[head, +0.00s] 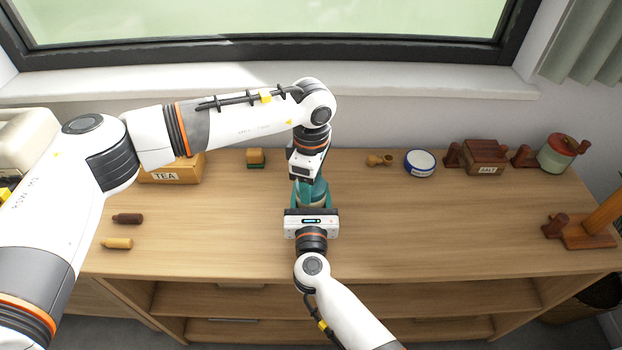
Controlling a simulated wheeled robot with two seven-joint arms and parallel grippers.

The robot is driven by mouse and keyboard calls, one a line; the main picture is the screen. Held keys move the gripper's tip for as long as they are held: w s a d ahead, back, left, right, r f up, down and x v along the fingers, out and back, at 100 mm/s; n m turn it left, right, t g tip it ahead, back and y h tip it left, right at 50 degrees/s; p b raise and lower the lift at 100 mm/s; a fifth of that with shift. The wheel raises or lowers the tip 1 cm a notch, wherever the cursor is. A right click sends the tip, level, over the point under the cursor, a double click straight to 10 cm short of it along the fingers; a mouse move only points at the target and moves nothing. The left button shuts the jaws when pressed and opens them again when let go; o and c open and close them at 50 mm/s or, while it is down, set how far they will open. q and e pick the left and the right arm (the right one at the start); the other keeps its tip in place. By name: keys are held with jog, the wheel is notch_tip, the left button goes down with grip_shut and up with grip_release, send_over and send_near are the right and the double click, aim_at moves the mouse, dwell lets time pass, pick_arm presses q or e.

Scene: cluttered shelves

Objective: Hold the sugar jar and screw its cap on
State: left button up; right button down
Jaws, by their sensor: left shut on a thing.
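The sugar jar (314,190), a blue-teal rounded body, stands upright near the middle of the wooden counter, partly covered by my arms. My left gripper (306,178) comes down over the jar's top from above and is shut; the cap under it is hidden. My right gripper (312,200) reaches in from the front, with teal fingers at both sides of the jar. Its wide housing covers the lower front of the jar, and I cannot tell whether the fingers press on it.
A TEA box (172,170), a small yellow-green block (255,158), and two small wooden pieces (122,231) are to the left. A wooden piece (380,160), white-blue tin (420,163), SALT box (486,156) and green canister (556,155) stand right. The counter's right middle is clear.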

pick_arm(q)
jog(key=m, duration=0.3)
jog(key=shift+w+m, duration=0.1)
jog(key=shift+m, duration=0.2)
jog(key=o, duration=1.1)
jog(key=shift+r, duration=0.1)
jog(key=shift+r, duration=2.2)
jog(key=shift+c, duration=0.3)
